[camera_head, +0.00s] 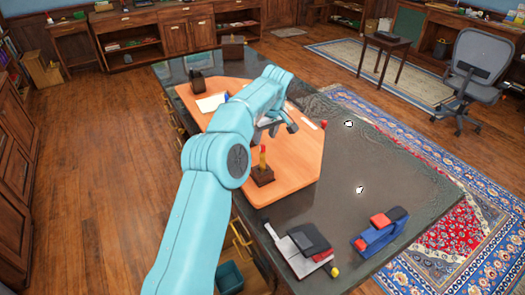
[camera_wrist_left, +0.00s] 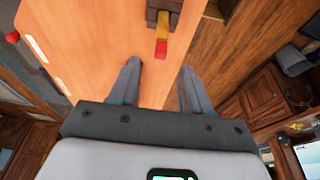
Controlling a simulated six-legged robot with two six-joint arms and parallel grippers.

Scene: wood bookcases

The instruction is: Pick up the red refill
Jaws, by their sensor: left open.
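My left gripper (camera_head: 277,124) is open and empty above the orange board (camera_head: 302,160), reaching in from the left. The left wrist view shows its two fingers (camera_wrist_left: 160,68) spread apart. A yellow stick with a red end (camera_wrist_left: 161,48) stands in a dark brown holder (camera_wrist_left: 163,8), just ahead of the gap between the fingers and not between them. In the head view the stick (camera_head: 263,156) and holder (camera_head: 262,176) are at the board's near part. A small red knob-like thing (camera_head: 323,124) is at the board's right edge. I cannot tell which is the refill.
The dark tabletop (camera_head: 345,160) holds a blue and red item (camera_head: 380,232) and dark notebooks (camera_head: 308,238) at the near right. A dark cup-like holder (camera_head: 197,82) stands at the board's far left.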

